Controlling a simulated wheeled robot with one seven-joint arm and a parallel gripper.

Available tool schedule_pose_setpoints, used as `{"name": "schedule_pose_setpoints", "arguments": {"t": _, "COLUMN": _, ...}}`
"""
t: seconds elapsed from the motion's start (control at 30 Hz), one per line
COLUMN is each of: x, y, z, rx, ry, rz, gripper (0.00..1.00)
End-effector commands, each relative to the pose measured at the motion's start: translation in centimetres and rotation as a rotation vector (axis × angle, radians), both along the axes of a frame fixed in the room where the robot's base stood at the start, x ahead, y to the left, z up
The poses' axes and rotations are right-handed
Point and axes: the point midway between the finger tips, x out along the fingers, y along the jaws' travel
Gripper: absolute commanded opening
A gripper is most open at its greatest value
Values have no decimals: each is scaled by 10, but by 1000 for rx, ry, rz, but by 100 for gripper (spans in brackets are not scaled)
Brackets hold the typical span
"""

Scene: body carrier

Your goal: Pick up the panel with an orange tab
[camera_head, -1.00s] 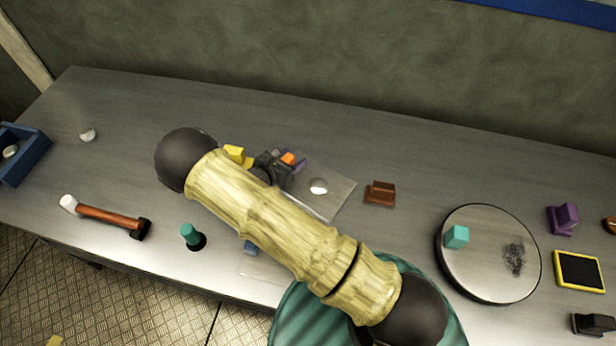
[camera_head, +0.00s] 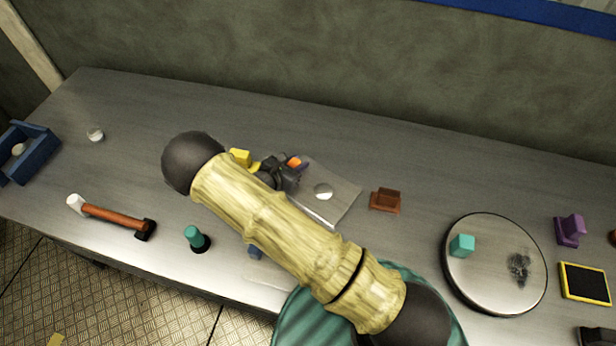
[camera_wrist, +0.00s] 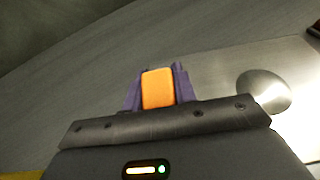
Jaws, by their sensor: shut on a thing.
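The panel (camera_head: 341,197) is a flat, shiny metal sheet with a round pale spot or hole in it. It lies on or just over the workbench near the middle; I cannot tell if it touches the bench. It also shows in the wrist view (camera_wrist: 220,75). Its orange tab (camera_wrist: 158,88) stands between the purple fingers of my gripper (camera_wrist: 158,92), which is shut on it. In the head view the orange tab (camera_head: 295,161) shows just past my gripper (camera_head: 289,168). My arm hides the panel's left part.
A yellow object (camera_head: 240,157) stands close left of my gripper. A brown block (camera_head: 386,199) is right of the panel. A round metal plate (camera_head: 492,285) carries a teal cube (camera_head: 462,245). A hammer (camera_head: 115,216) and teal peg (camera_head: 194,237) lie left. The bench's back is clear.

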Motion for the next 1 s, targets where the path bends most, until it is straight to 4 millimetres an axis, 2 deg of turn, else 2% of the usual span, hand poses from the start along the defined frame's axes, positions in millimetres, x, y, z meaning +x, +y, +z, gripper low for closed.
{"name": "schedule_pose_setpoints", "arguments": {"t": 0.27, "x": 1, "y": 0, "z": 15, "rx": 0, "ry": -2, "rz": 1, "gripper": 0}}
{"name": "schedule_pose_setpoints", "arguments": {"t": 0.73, "x": 1, "y": 0, "z": 87, "rx": 2, "ry": -4, "rz": -1, "gripper": 0}}
{"name": "schedule_pose_setpoints", "arguments": {"t": 1.0, "x": 0, "y": 0, "z": 101, "rx": -1, "ry": 0, "rz": -1, "gripper": 0}}
